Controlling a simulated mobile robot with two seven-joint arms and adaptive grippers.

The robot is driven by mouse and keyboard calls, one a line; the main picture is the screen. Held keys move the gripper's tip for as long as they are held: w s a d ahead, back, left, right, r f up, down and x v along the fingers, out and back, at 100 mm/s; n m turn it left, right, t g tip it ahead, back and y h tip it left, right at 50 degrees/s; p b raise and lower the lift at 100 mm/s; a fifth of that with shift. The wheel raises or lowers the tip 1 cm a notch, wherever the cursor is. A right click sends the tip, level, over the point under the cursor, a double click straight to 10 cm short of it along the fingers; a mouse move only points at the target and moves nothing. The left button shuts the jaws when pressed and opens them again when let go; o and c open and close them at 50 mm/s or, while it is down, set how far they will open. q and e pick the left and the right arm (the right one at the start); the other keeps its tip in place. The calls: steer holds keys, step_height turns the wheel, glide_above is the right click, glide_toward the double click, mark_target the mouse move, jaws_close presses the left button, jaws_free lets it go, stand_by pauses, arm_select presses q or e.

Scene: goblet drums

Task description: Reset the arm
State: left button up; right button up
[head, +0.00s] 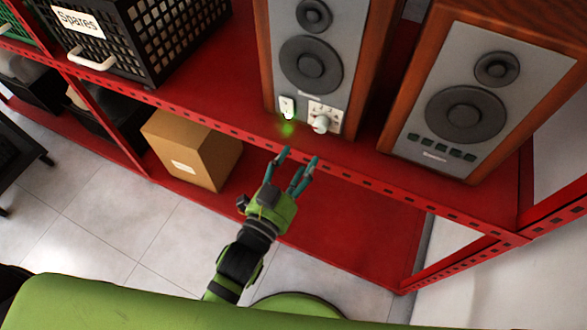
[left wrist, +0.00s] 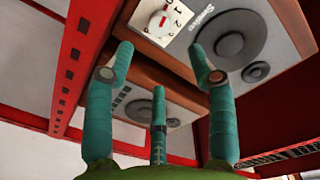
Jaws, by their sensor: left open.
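My left gripper (head: 297,165) is green with teal fingers. It is open and empty, just in front of the red shelf's front edge, below the left speaker (head: 311,65). In the left wrist view its spread fingers (left wrist: 160,85) point up toward a speaker (left wrist: 225,30) with a white dial (left wrist: 157,22). In the head view the dial (head: 321,123) sits at the speaker's lower front, beside a small white switch plate (head: 287,106) with a green glow near it. The fingers appear apart from the speaker. My right gripper is not in view.
The red shelf (head: 225,115) also holds a second speaker (head: 455,105) at right and a black crate labelled Spares (head: 125,45) at left. A cardboard box (head: 192,148) stands on the lower level. Tiled floor (head: 110,230) lies open at lower left.

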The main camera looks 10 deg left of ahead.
arm_select(q)
steer(key=shift+v, duration=0.8)
steer(key=s+a+f+n+g+y, duration=0.1)
steer(key=s+a+f+g, duration=0.15)
steer(key=f, duration=0.85)
steer(key=s+a+f+n+g+y, duration=0.1)
steer(key=s+f+g, duration=0.2)
steer(key=f, duration=0.7)
steer(key=s+a+f+n+g+y, duration=0.1)
steer(key=s+a+f+g, duration=0.15)
steer(key=f, duration=0.85)
steer(key=s+a+f+n+g+y, duration=0.1)
steer(key=s+a+f+g, duration=0.3)
steer(key=s, duration=0.7)
steer(key=s+a+f+n+g+y, duration=0.2)
steer(key=s+a+f, duration=0.6)
steer(key=s+f, duration=0.4)
steer(key=shift+s+f+n+g, duration=0.2)
steer(key=shift+f+n+g, duration=0.15)
steer(key=shift+g, duration=0.55)
